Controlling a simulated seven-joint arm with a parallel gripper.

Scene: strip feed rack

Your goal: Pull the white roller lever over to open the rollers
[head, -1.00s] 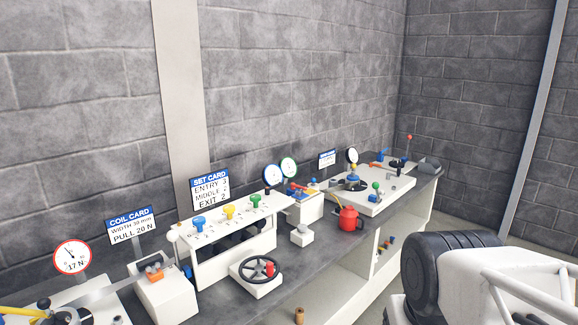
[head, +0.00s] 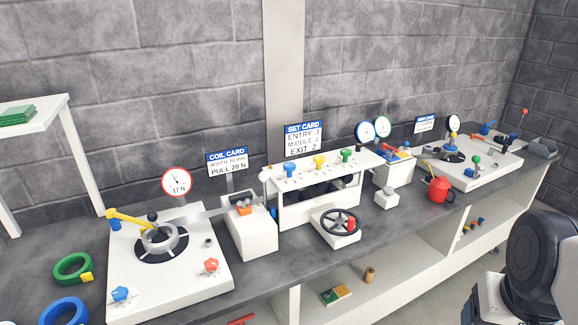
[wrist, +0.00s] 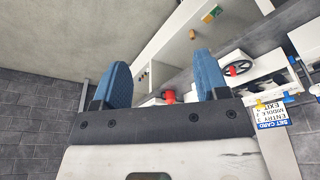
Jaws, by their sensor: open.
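The white roller lever appears as a small white-knobbed lever (head: 265,174) at the upper left end of the white roller stand (head: 330,206) in the head view. It is small there, and its exact tilt is hard to tell. My gripper (wrist: 160,74) shows in the wrist view with its two blue fingers wide apart and nothing between them. It is far from the lever. In the head view only a dark and white part of my arm shows at the lower right; the fingers are out of that picture.
A black handwheel (head: 341,222) stands in front of the roller stand. The red can (head: 438,189) is to its right. A white coil base (head: 190,276) with a yellow arm stands at left. The set card (head: 303,139) rises behind the stand. Free counter lies around the small white block (head: 386,198).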

